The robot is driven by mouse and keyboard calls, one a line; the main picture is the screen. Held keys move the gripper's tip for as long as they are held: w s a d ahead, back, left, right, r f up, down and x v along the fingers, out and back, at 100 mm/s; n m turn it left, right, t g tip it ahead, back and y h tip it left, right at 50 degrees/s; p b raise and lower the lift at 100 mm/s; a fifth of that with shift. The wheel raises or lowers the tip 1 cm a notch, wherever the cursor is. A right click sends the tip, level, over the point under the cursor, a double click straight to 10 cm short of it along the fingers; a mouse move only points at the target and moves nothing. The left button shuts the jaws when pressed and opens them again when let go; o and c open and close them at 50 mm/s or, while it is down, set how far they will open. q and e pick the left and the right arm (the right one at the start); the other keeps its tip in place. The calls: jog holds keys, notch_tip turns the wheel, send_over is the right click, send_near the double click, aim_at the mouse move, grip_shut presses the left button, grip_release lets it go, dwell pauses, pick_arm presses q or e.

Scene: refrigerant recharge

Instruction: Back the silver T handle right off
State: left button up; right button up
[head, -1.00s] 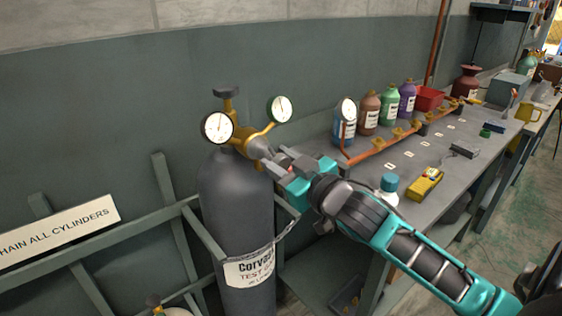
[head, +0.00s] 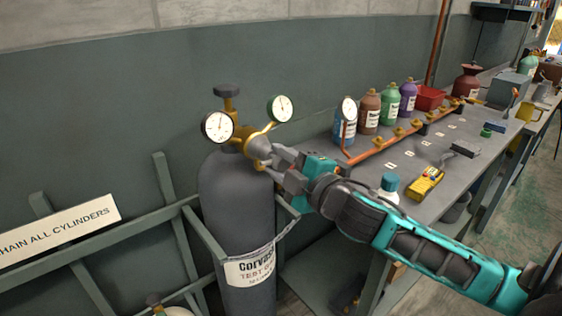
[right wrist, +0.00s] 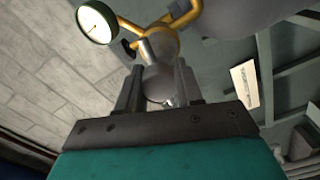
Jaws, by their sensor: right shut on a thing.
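The silver T handle (right wrist: 168,102) sits on the front of the regulator's grey bonnet (head: 262,146). Only a small bright bit of it shows between my fingers in the right wrist view; the rest is hidden. My right gripper (head: 270,160) is shut on the handle, with one finger above and one below in the head view. The right wrist view shows the two fingers (right wrist: 158,85) on either side of the bonnet. The brass regulator (head: 250,135) carries two round white gauges, on top of the dark grey cylinder (head: 235,210). My left gripper is not in view.
A dark knob (head: 227,91) tops the cylinder valve. A chain holds the cylinder in a green-grey rack (head: 200,235). The workbench (head: 395,165) on the right carries a copper manifold (head: 385,144), several bottles and a yellow meter (head: 426,183).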

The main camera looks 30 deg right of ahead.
jog(key=shift+r+n, duration=0.1)
jog(key=shift+n, duration=0.8)
jog(key=o, duration=1)
jog(key=shift+o, duration=0.2)
